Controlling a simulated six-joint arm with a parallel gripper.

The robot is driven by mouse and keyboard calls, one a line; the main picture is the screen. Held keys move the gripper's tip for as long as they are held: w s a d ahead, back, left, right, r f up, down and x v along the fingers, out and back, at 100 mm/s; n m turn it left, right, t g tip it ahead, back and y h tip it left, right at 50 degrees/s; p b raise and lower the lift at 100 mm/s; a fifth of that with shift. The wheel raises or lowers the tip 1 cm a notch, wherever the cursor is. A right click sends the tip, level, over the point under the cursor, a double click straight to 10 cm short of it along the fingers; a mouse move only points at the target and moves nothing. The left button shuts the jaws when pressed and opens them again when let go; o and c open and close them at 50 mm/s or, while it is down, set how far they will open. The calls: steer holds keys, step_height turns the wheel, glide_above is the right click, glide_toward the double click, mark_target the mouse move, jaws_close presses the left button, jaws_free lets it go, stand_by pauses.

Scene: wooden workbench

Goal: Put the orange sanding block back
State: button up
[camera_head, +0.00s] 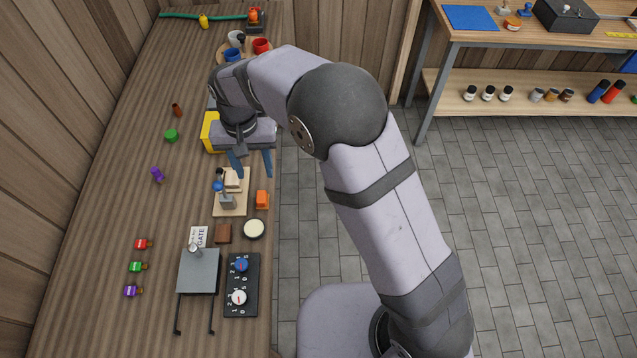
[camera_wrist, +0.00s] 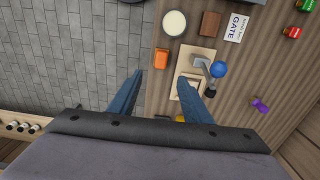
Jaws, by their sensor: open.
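The orange sanding block (camera_head: 262,199) lies on the workbench close to its right edge, just right of a pale wooden board (camera_head: 231,207). In the wrist view the block (camera_wrist: 161,58) shows ahead of the fingertips, near the bench edge. My gripper (camera_head: 253,174) is open and empty above the bench, its fingers pointing down, a little farther back than the block. In the wrist view its two blue fingers (camera_wrist: 163,80) are spread apart, and the right one overlaps the board. No marked place for the block can be made out.
The board carries a clamp-like fixture with a blue knob (camera_head: 217,186). A brown block (camera_head: 223,233), a round cream-topped item (camera_head: 254,228), a "GATE" card (camera_head: 199,236) and a dial panel (camera_head: 242,285) stand nearer. A yellow item (camera_head: 210,132) lies behind the gripper.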

steer(key=s+d+r, duration=0.2)
steer(key=s+d, duration=0.1)
steer(key=d, duration=0.6)
steer(key=s+d+r, duration=0.1)
steer(key=s+d, duration=0.1)
steer(key=d, duration=0.8)
steer(key=s+d+f, duration=0.1)
steer(key=s+d, duration=0.8)
steer(key=s, duration=0.2)
steer(key=shift+s, duration=0.15)
